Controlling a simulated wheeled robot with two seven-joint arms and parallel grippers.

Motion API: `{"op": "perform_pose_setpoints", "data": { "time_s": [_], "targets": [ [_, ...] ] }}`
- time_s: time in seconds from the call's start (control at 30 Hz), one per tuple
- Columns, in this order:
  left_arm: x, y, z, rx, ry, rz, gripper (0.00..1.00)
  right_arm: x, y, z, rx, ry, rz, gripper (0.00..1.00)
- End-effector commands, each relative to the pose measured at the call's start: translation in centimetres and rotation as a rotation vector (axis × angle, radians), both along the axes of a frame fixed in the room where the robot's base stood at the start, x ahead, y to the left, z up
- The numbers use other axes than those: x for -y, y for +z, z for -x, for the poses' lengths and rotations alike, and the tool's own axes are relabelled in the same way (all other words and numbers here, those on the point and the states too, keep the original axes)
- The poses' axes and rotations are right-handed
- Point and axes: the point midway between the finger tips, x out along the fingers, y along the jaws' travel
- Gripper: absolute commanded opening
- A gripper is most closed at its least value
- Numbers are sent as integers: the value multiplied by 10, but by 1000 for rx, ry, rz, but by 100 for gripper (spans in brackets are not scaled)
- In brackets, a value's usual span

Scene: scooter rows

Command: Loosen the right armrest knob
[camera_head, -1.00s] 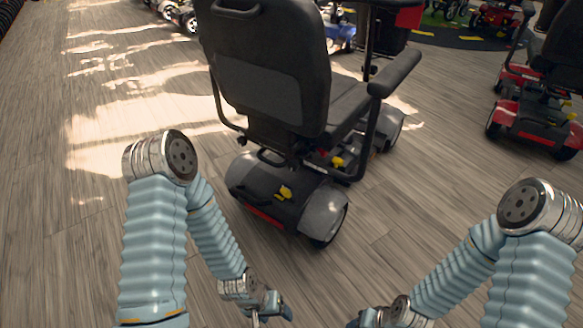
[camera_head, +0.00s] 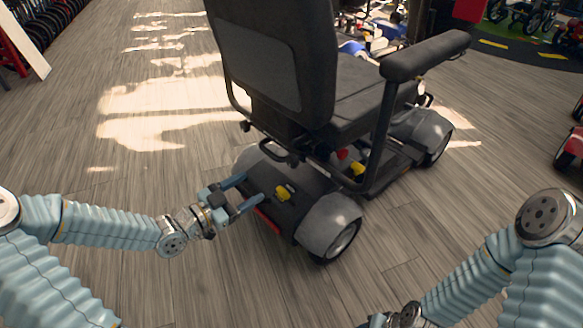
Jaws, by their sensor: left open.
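A grey mobility scooter (camera_head: 325,215) stands ahead, its black seat back (camera_head: 275,70) facing me. The padded right armrest (camera_head: 425,55) is on a dark bent post (camera_head: 382,130) that runs down beside the seat. I cannot make out the right armrest knob; the area under the seat is dark and partly hidden. A small dark knob (camera_head: 245,126) shows at the lower left of the frame. My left gripper (camera_head: 251,190) is open, its fingers pointing at the scooter's rear cover; contact is unclear. My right gripper (camera_head: 376,320) is cut off at the bottom edge, its fingers unclear.
A red scooter (camera_head: 572,150) is at the right edge.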

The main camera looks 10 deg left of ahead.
Motion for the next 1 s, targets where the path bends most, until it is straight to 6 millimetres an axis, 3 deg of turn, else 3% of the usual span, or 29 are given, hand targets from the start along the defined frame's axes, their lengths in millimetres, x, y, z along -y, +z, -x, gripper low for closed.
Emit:
{"op": "perform_pose_setpoints", "data": {
  "time_s": [0.17,0.7,1.0],
  "targets": [
    [5,3,-10,32,-6,-19,66,0,-6,0,0,0,0,49],
    [68,2,-100,25,-5,-15,66,1,-30,-1,7,-5,1,49],
    [76,3,-113,24,-3,-16,66,1,-31,-2,7,-5,2,49]
  ]
}}
